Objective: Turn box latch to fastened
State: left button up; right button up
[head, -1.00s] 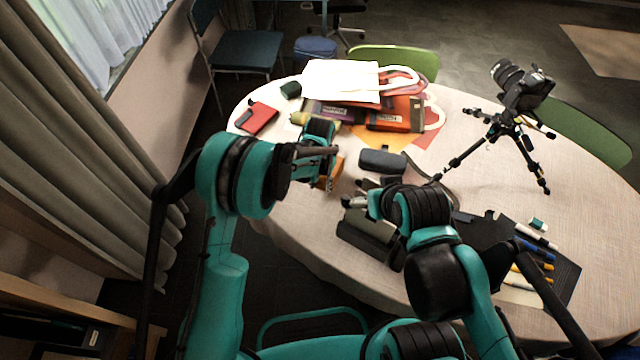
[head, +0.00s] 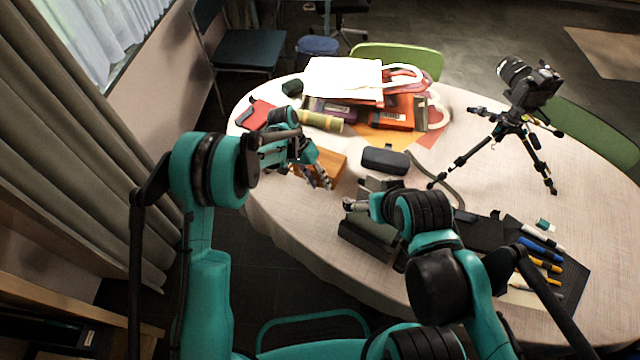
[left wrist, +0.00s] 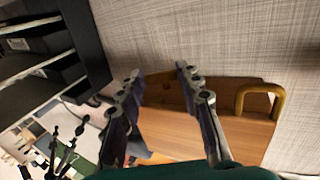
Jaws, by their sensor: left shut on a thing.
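The wooden box (head: 331,163) is orange-brown and lies on the left part of the table. In the left wrist view its flat face (left wrist: 245,132) shows, with a brass-coloured loop handle (left wrist: 262,97) at the right. My left gripper (head: 322,182) is at the box's near left side. In the left wrist view its fingers (left wrist: 159,70) stand apart at the box's edge, shut on a part of it; this seems to be the latch, but its shape and position are not clear. My right gripper (head: 350,204) is over the table right of the box, its opening too small to judge.
A dark case (head: 385,160) lies right of the box. A rolled yellow-green item (head: 322,121), a red notebook (head: 256,114) and bags (head: 342,78) lie behind. A camera tripod (head: 515,122) stands at the right. Pens (head: 540,250) lie on a dark mat at the front right.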

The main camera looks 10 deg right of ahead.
pick_arm(q)
jog(key=shift+w+a+f+g+h+b, duration=0.15)
jog(key=shift+w+a+g+h+b, duration=0.1)
jog(key=shift+g+h+b, duration=0.55)
jog(key=o, duration=1.2)
jog(key=shift+s, duration=0.1)
jog(key=shift+c, duration=0.2)
